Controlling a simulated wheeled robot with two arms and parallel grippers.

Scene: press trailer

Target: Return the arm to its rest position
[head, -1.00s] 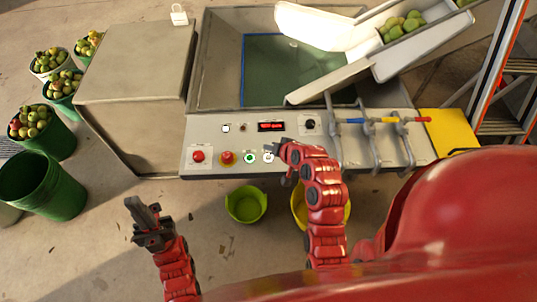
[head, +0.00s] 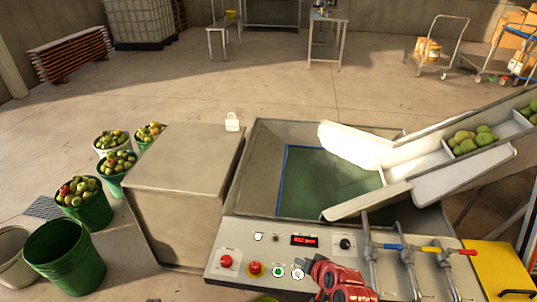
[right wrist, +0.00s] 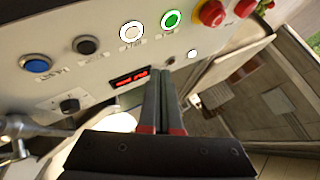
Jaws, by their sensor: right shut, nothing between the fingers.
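My right arm (head: 340,280) comes up from the bottom edge in the head view. Its gripper (right wrist: 160,85) is shut and empty in the right wrist view, with its two dark fingers together in front of the control panel (right wrist: 60,20). In the head view the hand is beside the white-ringed button (head: 298,273), at the panel's lower edge. I cannot tell whether the fingertips touch the panel. My left gripper is not in view.
Fruit buckets (head: 85,210) stand left of a metal cabinet (head: 185,170). A chute (head: 430,160) slopes into the hopper (head: 262,175).

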